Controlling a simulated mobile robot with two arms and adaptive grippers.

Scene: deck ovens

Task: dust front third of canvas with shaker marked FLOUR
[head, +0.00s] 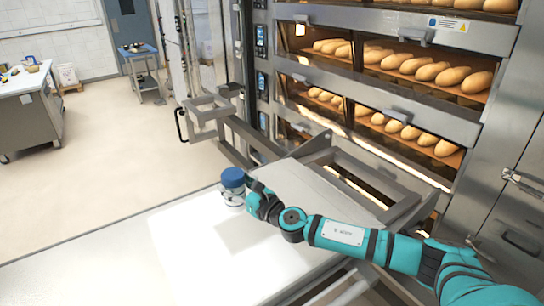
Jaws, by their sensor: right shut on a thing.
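A shaker (232,190) with a blue top and a pale body is at the middle of the head view. My right gripper (246,194) is shut on it from the right, and the arm comes in from the lower right. The shaker looks upright, over the far part of the pale canvas (205,265). I cannot tell whether it touches the canvas. No marking on it is readable. I see no clear flour on the pale surface. My left gripper is not in view.
Deck ovens (400,115) with several loaves behind glass stand at the back right. A metal loader frame (345,190) lies between them and the canvas. A steel worktable (30,105) and a small blue cart (140,65) stand at the left. The floor (100,170) between is clear.

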